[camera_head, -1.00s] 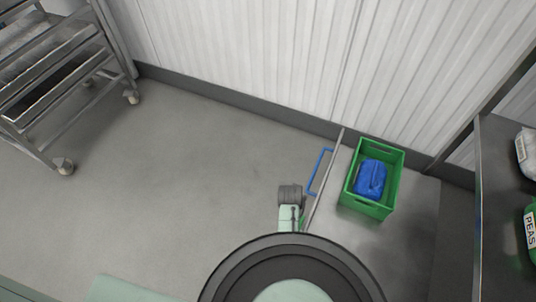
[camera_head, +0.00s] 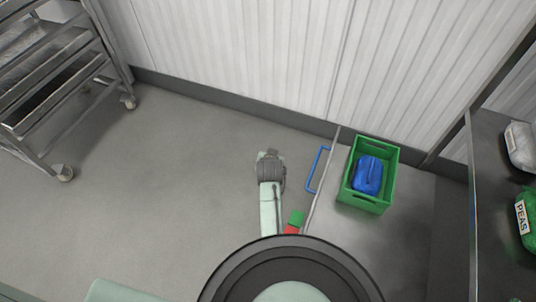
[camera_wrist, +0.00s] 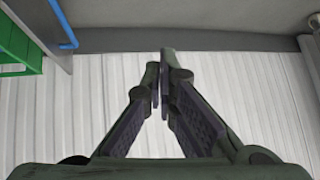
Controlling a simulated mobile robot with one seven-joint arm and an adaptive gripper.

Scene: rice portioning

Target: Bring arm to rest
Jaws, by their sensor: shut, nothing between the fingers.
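My gripper (camera_wrist: 159,88) is shut and empty in the wrist view, its two fingertips together. It faces the white ribbed wall (camera_wrist: 80,115), with the dark base strip and grey floor above it in that picture. In the head view my arm reaches up from the bottom middle over the open floor, left of the blue handle (camera_head: 318,169). The fingers cannot be made out in the head view.
A green crate (camera_head: 363,201) holding a blue item (camera_head: 367,175) stands right of the handle. A metal rack trolley (camera_head: 60,90) is at the upper left. A shelf (camera_head: 487,200) at right holds a green PEAS bag (camera_head: 525,215). The middle-left floor is clear.

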